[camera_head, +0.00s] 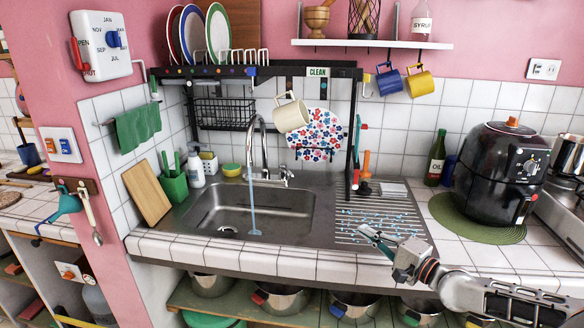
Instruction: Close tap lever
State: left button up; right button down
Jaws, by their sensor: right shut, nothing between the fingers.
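The tap (263,148) is a tall chrome gooseneck behind the steel sink (205,205). A stream of water (252,205) falls from its spout into the basin. The small chrome tap lever (287,175) stands at the right of the tap's base. My right gripper (372,236) is shut and empty. It is over the front of the ribbed drainboard, to the right of and nearer than the lever, clear of it. My left gripper is not in view.
A black dish rack (352,130) stands over the sink, with its right post near the lever. A black air fryer (502,165) and a green bottle (436,158) stand on the right counter. Pots (280,298) sit on the shelf below.

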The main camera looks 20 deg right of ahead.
aim_at(283, 167)
jog(key=i, duration=0.95)
